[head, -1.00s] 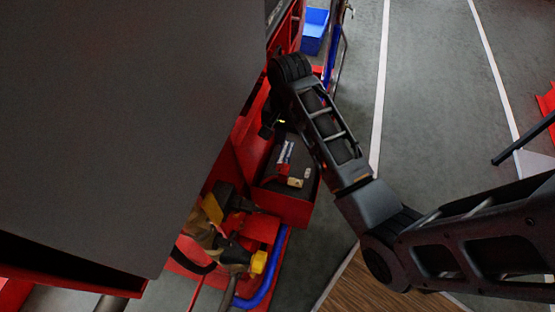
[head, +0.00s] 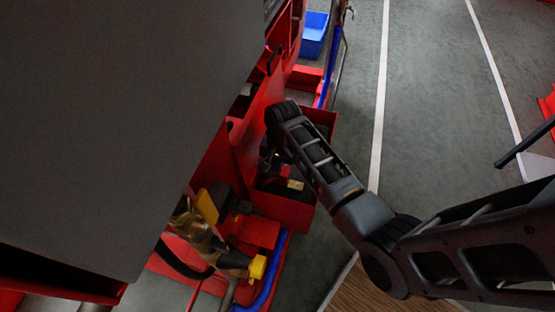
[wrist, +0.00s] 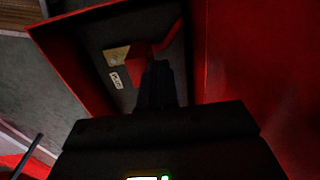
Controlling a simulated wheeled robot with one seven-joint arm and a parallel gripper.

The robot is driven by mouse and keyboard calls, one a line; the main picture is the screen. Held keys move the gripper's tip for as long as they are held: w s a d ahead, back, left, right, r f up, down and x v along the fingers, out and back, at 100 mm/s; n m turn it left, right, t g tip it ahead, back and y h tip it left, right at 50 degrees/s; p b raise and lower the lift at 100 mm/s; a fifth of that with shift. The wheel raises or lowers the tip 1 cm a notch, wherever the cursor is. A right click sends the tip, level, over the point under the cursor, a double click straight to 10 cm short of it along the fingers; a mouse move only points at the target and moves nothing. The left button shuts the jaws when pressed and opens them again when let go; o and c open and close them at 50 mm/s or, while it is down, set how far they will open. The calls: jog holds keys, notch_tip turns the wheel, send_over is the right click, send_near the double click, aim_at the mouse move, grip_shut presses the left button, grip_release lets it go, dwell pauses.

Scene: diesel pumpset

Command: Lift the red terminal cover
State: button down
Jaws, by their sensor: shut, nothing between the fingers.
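The battery (wrist: 175,65) sits in a red tray (wrist: 68,62), with its dark grey top facing the wrist camera. A red piece (wrist: 138,62), which looks like the terminal cover, lies on its top, with a thin red strip running to the upper right. My gripper (wrist: 160,66) is shut and empty. Its fingertips appear right beside the red piece and overlap its right edge in the wrist view; I cannot tell whether they touch. In the head view my arm hides most of the battery and the cover. The tray also shows there (head: 290,212).
A tall red panel (wrist: 245,60) stands close to the right of my gripper in the wrist view. A large grey panel (head: 120,120) fills the left of the head view. A yellow-capped fitting (head: 257,267) and a blue hose (head: 270,275) lie near the tray.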

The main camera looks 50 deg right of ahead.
dwell(0.3)
jog(key=shift+w+a+f+p, duration=0.2)
jog(key=shift+w+f+p, duration=0.1)
jog(key=shift+w, duration=0.25)
jog(key=shift+w+a+f+p, duration=0.2)
jog(key=shift+w+f+p, duration=0.1)
jog(key=shift+w, duration=0.2)
jog(key=shift+s+r, duration=0.1)
